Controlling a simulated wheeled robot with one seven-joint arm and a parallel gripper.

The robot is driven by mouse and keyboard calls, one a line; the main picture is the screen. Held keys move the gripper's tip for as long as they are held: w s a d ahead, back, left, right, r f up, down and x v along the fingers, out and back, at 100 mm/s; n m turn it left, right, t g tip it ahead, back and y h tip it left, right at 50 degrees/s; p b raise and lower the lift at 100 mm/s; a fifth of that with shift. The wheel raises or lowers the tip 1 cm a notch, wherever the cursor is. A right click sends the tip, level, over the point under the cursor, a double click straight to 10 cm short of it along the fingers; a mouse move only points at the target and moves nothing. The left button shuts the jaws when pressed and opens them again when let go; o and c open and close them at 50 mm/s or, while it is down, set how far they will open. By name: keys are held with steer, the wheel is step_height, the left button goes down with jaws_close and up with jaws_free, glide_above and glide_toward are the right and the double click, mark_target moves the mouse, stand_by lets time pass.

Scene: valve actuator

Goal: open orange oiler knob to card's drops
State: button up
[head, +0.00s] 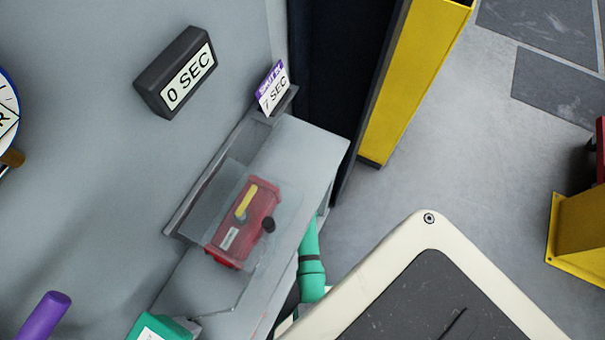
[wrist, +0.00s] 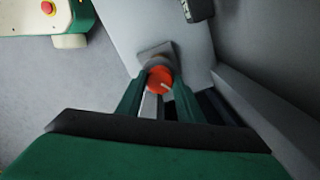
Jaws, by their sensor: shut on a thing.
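The orange knob (wrist: 160,79) shows in the wrist view, round, with a small pale mark on its face. It sits at a grey bracket (wrist: 155,52) on a grey wall. My gripper (wrist: 158,94) has its two green fingers shut on the knob's sides. The knob is not visible in the head view. A white card with a purple top (head: 273,90) stands in a small holder in the head view. Its lower text seems to read "7 SEC", and its purple line is too small to read. No drops count is legible.
A dark box reading "0 SEC" (head: 178,73) is on the grey wall. A red box with a yellow lever (head: 239,228) sits under a clear cover on a grey ledge (head: 307,150). A purple handle (head: 45,316) is at lower left. A yellow post (head: 412,80) stands beyond the ledge.

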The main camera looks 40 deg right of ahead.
steer(key=shift+m, duration=1.9)
steer(key=o, duration=1.1)
steer(key=shift+c, duration=0.2)
step_height(320, 180, up, 11)
steer(key=shift+f, duration=0.1)
